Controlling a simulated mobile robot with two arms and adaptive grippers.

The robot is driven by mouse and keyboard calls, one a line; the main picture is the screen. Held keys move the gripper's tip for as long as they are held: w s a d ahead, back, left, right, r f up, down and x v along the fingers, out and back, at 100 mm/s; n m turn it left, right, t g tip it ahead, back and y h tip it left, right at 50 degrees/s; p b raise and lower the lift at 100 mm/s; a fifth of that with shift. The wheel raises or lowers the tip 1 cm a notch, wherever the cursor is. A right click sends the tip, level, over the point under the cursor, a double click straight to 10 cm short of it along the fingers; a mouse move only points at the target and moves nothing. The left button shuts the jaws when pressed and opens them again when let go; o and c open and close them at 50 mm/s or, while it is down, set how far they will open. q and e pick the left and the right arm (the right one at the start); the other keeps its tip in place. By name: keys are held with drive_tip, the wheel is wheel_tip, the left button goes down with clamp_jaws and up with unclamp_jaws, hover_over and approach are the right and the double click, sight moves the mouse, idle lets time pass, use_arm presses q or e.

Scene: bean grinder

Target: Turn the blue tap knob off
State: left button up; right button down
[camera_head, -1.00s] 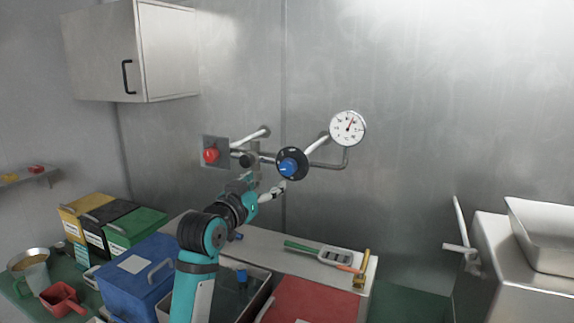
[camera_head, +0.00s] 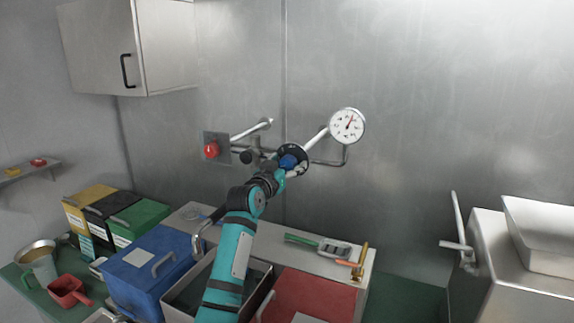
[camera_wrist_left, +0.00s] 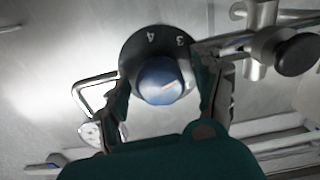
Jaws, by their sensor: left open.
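The blue tap knob (camera_head: 288,161) sits on a dark round dial on the metal wall pipe. In the left wrist view the knob (camera_wrist_left: 160,80) is between the fingers, in front of the black dial (camera_wrist_left: 140,45) with the numbers 4 and 3 showing. My left gripper (camera_head: 291,168) is at the knob and partly covers it in the head view. In the left wrist view its two teal and dark fingers (camera_wrist_left: 165,92) are open, one on each side of the knob. I cannot tell whether they touch it. My right gripper is not in view.
A red knob (camera_head: 211,150) is on a wall plate to the left. A round gauge (camera_head: 347,126) is on the pipe to the right. Below are a blue bin (camera_head: 150,275), a red lid (camera_head: 318,295) and a counter with a green-handled tool (camera_head: 318,244).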

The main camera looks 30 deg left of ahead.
use_arm(q)
drive_tip(key=c, duration=1.2)
